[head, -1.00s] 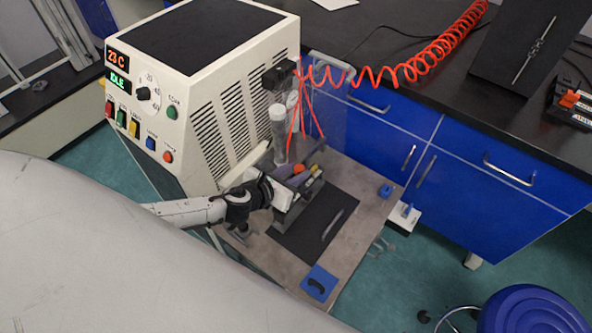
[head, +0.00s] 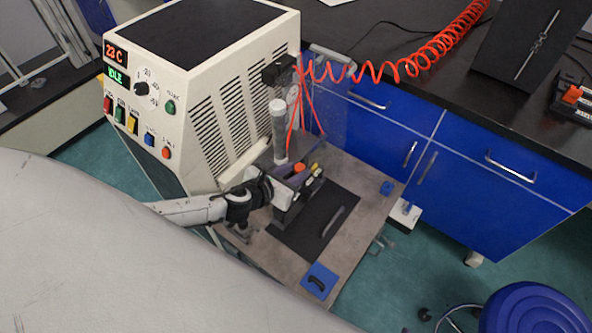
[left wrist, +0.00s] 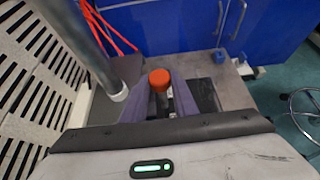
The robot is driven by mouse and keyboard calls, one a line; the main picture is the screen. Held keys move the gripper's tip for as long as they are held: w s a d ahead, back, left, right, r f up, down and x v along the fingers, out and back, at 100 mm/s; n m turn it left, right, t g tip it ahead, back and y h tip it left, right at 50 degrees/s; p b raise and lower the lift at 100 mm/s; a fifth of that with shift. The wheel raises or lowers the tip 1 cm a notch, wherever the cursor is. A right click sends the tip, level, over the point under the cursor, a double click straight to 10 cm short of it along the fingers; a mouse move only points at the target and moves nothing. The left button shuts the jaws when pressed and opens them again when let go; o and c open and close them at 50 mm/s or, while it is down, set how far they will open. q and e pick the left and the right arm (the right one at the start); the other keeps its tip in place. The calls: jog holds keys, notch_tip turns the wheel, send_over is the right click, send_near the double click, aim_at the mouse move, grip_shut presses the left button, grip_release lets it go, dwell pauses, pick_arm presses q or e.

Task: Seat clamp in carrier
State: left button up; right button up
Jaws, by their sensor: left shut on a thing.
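My left gripper (head: 288,174) reaches in from the left over the small grey table beside the beige machine. Its two purple-grey fingers (left wrist: 183,98) show in the left wrist view, closed around an orange-topped piece with a dark stem (left wrist: 160,80), which looks like the clamp. The orange top (head: 299,168) also shows in the head view. My right gripper is not in view.
A clear upright cylinder (head: 278,135) and the beige machine (head: 215,100) stand close behind the gripper. A black mat (head: 325,215) carries a slim grey bar (head: 333,222). A blue block (head: 319,282) sits at the table's front. A red coiled hose (head: 420,60) hangs behind.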

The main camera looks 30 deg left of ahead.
pick_arm(q)
jog(key=shift+f+b, duration=0.55)
jog(key=shift+f, duration=0.1)
jog(key=o, duration=1.1)
jog(key=shift+f, duration=0.1)
jog(key=shift+s+r, duration=0.2)
jog(key=shift+s, duration=0.15)
jog(key=p+v, duration=0.1)
jog(key=v, duration=0.8)
jog(key=shift+s+a+r+p, duration=0.1)
jog(key=shift+s+r+p, duration=0.1)
jog(key=shift+p, duration=0.15)
